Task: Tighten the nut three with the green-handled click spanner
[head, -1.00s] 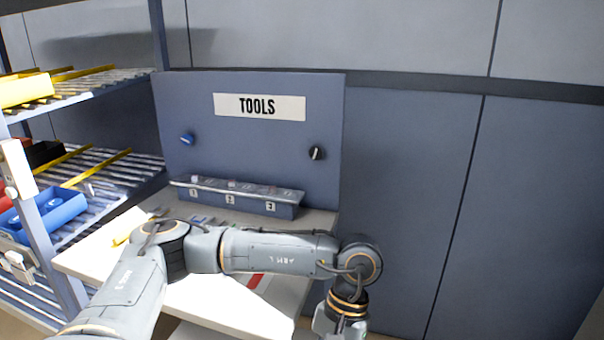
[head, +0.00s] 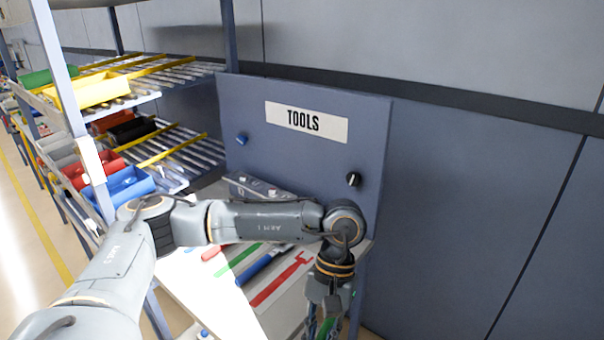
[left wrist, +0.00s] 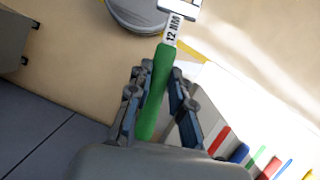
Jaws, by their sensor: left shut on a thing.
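The green-handled click spanner (left wrist: 154,90) is in the left wrist view, with a label reading 12 NM on its shaft beyond the handle. My left gripper (left wrist: 160,82) is shut on its green handle. In the head view my left gripper (head: 325,312) hangs at the lower middle, in front of the tool table's right end, with a bit of green between its fingers. The spanner's far end is cut off at the top of the wrist view. Nut three is not in view. My right gripper is not in view.
The tool table (head: 190,270) carries coloured tool outlines and tools, including a red-handled one (head: 214,251). Behind it stands the TOOLS board (head: 245,110). A roller shelf with a blue bin (head: 126,186) and a yellow bin (head: 95,92) is at left. Open floor (head: 25,240) lies far left.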

